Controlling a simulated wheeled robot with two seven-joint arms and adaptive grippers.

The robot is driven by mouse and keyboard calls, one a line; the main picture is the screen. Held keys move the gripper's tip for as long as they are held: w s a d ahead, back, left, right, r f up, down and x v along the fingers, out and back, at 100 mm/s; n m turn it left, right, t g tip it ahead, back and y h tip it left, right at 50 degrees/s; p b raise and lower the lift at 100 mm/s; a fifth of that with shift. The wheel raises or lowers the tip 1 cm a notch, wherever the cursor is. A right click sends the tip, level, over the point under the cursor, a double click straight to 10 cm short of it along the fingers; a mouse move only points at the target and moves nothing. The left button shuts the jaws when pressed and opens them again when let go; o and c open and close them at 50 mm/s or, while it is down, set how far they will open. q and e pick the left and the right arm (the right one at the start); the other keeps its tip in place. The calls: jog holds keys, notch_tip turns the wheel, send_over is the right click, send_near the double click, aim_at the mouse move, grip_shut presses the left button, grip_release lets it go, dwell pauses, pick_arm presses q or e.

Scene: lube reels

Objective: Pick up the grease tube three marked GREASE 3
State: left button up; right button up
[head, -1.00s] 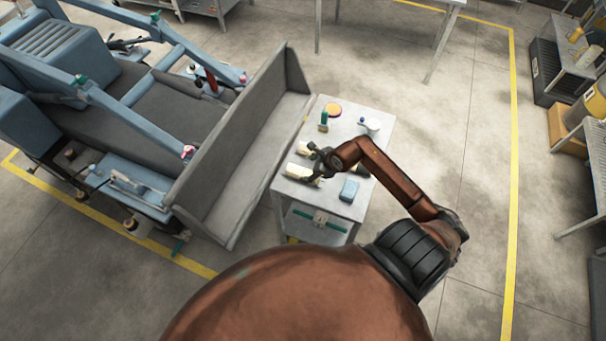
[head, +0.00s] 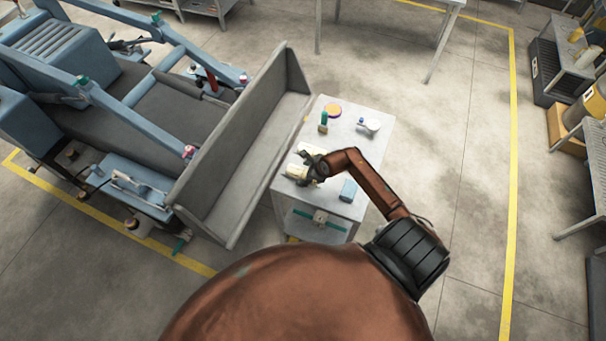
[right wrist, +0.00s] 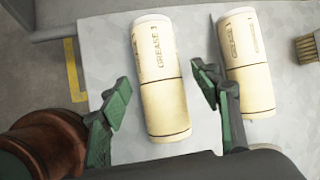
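Two cream grease tubes with printed labels lie on the small metal table. In the right wrist view, the nearer tube (right wrist: 160,85) lies between the fingers of my right gripper (right wrist: 163,95). Its label reads GREASE, with a final character that looks like a 3 but is not clear. The other tube (right wrist: 245,60) lies just outside the right finger; its marking is too blurred to read. In the head view, my right gripper (head: 306,172) is over the nearer tube (head: 296,171) and partly hides it. The gripper is open, with gaps beside the tube. My left gripper is not in view.
The table (head: 375,148) also holds a blue block (head: 348,190), a green bottle (head: 323,124), a round yellow-topped item (head: 333,109) and a white item (head: 371,124). A grey machine panel (head: 255,140) rises along the table's left. A brush (right wrist: 308,46) lies beyond the other tube.

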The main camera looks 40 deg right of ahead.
jog(key=c, duration=1.2)
